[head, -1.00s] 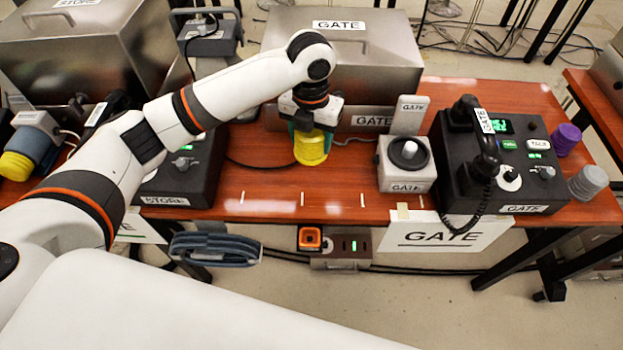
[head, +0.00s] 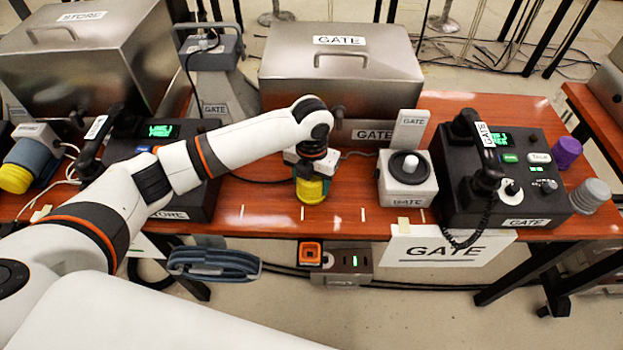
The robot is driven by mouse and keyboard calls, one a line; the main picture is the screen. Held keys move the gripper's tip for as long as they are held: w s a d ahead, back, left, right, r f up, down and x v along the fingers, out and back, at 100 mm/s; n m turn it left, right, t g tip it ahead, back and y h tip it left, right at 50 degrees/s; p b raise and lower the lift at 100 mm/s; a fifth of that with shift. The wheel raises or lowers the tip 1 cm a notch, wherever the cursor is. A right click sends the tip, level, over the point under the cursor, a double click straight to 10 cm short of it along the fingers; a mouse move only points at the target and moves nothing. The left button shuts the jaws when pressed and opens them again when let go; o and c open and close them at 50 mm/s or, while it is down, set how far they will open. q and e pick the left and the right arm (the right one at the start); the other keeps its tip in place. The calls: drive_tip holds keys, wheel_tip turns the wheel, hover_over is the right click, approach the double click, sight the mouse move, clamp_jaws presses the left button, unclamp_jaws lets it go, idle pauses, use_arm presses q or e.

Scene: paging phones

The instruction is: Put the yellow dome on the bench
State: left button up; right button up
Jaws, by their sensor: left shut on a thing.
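The yellow dome (head: 310,191) is at the middle of the red-brown bench (head: 340,221), in front of the large metal GATE box. My left gripper (head: 310,178) points down from above and is shut on the yellow dome, with its fingers around the upper part. The dome's lower edge looks at or very near the bench top; I cannot tell whether it touches. My right gripper is not in view.
Right of the dome stand a GATE box with a round black-and-white top (head: 408,180) and a black GATE phone (head: 500,180). Purple (head: 566,153) and grey (head: 590,195) domes stand at the far right. A STORE phone (head: 160,155) is partly behind my arm.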

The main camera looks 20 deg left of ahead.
use_arm(q)
drive_tip(key=shift+f, duration=0.15)
drive_tip(key=o, duration=1)
wheel_tip(320, 180, up, 12)
drive_tip(key=shift+r+p, duration=0.2)
drive_tip(key=shift+p, duration=0.15)
